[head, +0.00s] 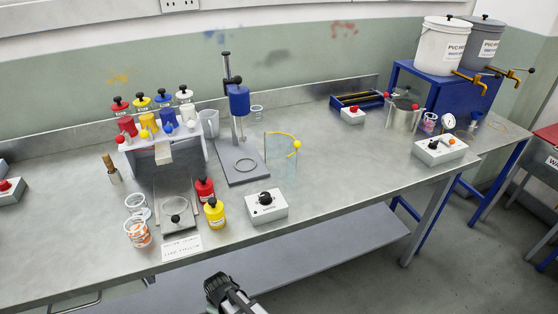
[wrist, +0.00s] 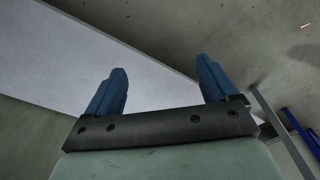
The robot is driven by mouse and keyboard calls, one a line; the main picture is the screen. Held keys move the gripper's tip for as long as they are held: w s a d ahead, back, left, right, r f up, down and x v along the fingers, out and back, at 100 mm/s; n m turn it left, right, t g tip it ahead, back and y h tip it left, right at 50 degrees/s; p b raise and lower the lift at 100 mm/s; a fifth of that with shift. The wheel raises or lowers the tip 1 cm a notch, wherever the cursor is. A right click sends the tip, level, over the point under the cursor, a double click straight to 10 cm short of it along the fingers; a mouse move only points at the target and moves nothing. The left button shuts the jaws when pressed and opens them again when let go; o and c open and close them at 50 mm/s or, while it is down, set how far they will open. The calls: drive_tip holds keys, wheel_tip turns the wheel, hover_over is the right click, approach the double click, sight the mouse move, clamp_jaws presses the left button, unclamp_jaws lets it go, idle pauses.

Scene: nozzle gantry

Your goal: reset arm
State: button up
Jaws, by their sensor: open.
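My gripper (wrist: 165,88) shows in the wrist view with its two blue fingers wide apart and nothing between them. Behind the fingers there are only plain grey and pale surfaces. In the head view, a dark part of my arm (head: 228,292) shows at the bottom edge, in front of the bench and below its front edge. It is apart from everything on the bench, and the fingers cannot be made out there.
The metal bench (head: 330,165) holds a rack of coloured bottles, a blue-headed stand (head: 239,100), red (head: 204,190) and yellow (head: 215,214) bottles and a white control box (head: 266,205) near its front edge. Buckets (head: 442,46) stand back right. A lower shelf (head: 300,255) lies below.

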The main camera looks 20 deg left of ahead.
drive_tip(key=w+d+f+m+g+h, duration=0.1)
drive_tip(key=w+d+f+m, duration=0.2)
drive_tip(key=d, duration=0.8)
drive_tip(key=w+d+f+m+g+h, duration=0.1)
drive_tip(key=w+d+f+m, duration=0.15)
drive_tip(key=d, duration=0.75)
drive_tip(key=w+d+f+m, duration=0.2)
drive_tip(key=d+m, duration=0.1)
drive_tip(key=d, duration=0.8)
drive_tip(key=s+d+f+m+g, duration=0.1)
drive_tip(key=s+d+m+g, duration=0.1)
drive_tip(key=s+d+m, duration=0.2)
drive_tip(key=s+d+f+m+g, duration=0.1)
drive_tip(key=s+d+m, duration=0.4)
drive_tip(key=d, duration=1.2)
drive_tip(key=s+g, duration=0.1)
drive_tip(key=s, duration=0.3)
drive_tip(key=shift+s+d+g+y, duration=0.3)
drive_tip(key=shift+s+d+g, duration=0.05)
drive_tip(key=shift+s+g, duration=0.05)
drive_tip(key=shift+f, duration=0.1)
